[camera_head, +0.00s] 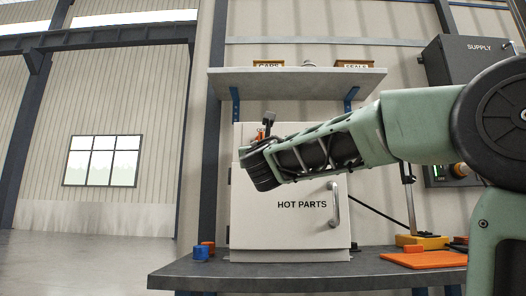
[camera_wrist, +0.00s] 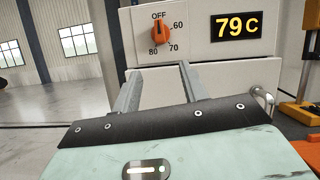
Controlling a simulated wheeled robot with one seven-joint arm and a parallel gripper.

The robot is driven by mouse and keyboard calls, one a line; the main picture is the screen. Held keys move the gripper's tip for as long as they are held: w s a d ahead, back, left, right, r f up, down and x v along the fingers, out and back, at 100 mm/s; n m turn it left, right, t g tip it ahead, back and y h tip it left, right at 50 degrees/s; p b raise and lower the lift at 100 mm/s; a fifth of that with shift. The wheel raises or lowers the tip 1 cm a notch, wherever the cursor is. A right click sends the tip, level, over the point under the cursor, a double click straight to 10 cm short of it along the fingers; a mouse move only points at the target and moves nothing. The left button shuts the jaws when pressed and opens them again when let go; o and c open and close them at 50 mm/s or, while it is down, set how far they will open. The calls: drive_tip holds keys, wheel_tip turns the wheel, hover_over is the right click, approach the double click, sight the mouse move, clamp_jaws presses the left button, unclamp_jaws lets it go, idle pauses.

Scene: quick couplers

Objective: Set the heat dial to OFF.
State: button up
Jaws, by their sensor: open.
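The heat dial (camera_wrist: 159,35) is an orange knob on the white front of the HOT PARTS cabinet (camera_head: 290,232). OFF is printed above it, 60 and 70 to its right, and 80 at its lower left. The knob stands near vertical; which end is its pointer I cannot tell. A display (camera_wrist: 237,26) beside it reads 79 C. My gripper (camera_wrist: 158,70) is open and empty, its two fingers pointing at the panel just below the dial, apart from the knob.
The cabinet has a door handle (camera_head: 335,205) at its right. A blue cup-like part (camera_head: 201,253) and an orange tray (camera_head: 422,260) lie on the bench (camera_head: 260,272). A shelf (camera_head: 300,80) hangs above. A SUPPLY box (camera_head: 470,65) is on the wall at right.

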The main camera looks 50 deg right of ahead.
drive_tip(key=b+v, duration=0.2)
drive_tip(key=b, duration=0.7)
drive_tip(key=shift+s+a+f+b, duration=0.15)
drive_tip(key=shift+f+b, duration=0.05)
drive_tip(key=shift+b, duration=0.2)
